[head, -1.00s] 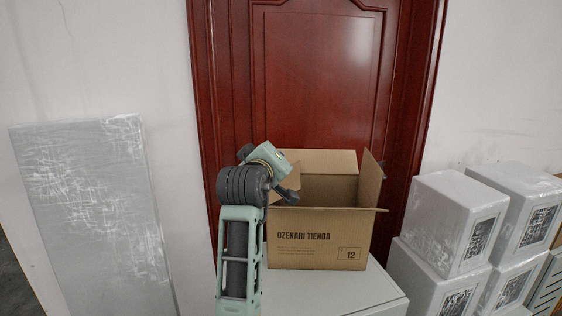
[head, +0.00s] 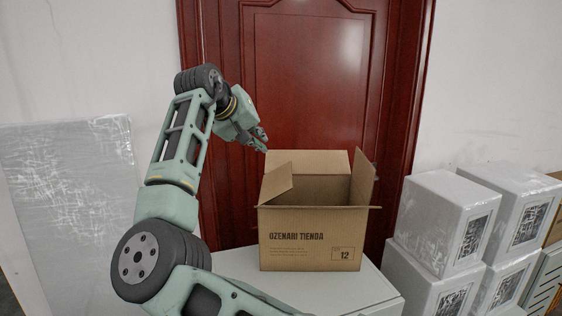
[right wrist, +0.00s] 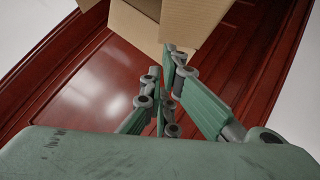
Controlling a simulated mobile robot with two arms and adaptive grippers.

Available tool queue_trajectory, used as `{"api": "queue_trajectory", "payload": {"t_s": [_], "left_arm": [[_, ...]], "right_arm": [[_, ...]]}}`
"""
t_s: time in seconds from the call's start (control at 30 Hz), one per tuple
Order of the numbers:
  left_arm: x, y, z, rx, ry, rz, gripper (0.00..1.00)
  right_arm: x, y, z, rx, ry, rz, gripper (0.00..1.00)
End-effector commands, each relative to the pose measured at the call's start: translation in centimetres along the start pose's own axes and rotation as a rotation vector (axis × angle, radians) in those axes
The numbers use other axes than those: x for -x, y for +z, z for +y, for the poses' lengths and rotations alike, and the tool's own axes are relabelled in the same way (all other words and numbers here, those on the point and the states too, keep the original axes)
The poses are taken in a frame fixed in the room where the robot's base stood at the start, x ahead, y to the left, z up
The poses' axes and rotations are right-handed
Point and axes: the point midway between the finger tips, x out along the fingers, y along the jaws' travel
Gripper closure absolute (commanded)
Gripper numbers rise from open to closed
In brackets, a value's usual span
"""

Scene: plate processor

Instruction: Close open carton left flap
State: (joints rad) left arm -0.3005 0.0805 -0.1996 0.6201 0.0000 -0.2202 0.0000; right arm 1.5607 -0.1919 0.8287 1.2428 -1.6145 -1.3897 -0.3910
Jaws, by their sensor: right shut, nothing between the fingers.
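The open brown carton (head: 310,248) stands upright on a white surface in the head view. Its left flap (head: 276,183) stands up, leaning somewhat inward over the opening. The back flap (head: 315,161) and right flap (head: 362,181) are also up. My right gripper (head: 261,141) is shut and empty, above and behind the carton's back left corner, apart from the left flap. In the right wrist view, the shut fingers (right wrist: 172,58) point toward the carton (right wrist: 135,28), at the top of the picture; whether they touch it cannot be told. My left gripper is not in view.
A red door (head: 315,80) stands close behind the carton. The white surface (head: 372,290) under it has some bare room at front. Stacked wrapped white boxes (head: 436,225) stand at the right. A wrapped panel (head: 75,205) leans at the left.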

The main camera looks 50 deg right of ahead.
Motion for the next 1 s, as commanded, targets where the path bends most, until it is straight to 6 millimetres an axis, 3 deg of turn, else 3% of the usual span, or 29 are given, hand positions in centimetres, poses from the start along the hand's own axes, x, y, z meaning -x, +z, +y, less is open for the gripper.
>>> {"api": "queue_trajectory", "payload": {"t_s": [0.43, 0.7, 1.0], "left_arm": [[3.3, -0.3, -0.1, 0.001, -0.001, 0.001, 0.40], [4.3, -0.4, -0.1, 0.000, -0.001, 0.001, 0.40], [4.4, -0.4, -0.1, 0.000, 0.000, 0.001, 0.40]], "right_arm": [[-9.0, -0.1, 0.2, 0.001, 0.000, -0.003, 1.00], [-11.3, 2.4, 0.1, -0.001, 0.000, 0.000, 1.00], [-11.8, 2.9, 0.0, 0.000, 0.000, 0.001, 1.00]]}}
